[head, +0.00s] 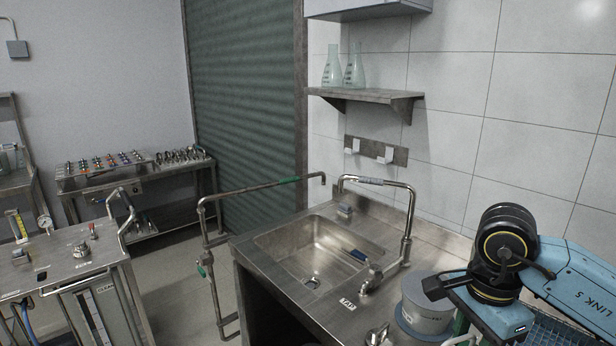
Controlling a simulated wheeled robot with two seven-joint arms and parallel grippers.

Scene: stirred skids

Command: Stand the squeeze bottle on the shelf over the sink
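The wall shelf (385,97) is a grey metal board on brackets above the sink (300,262). Two clear glass flasks stand on its left and middle part; its right end is bare. I cannot make out a squeeze bottle in the head view. My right arm (575,285) comes in from the right and bends down over the counter's right end. My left arm and gripper do not show.
A bent tap pipe (408,225) rises at the sink's right. A grey round container (427,305) stands on the counter near my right arm. A cabinet (365,8) hangs above the shelf. Hooks (376,151) are below it. A steel cart (75,265) stands at the left.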

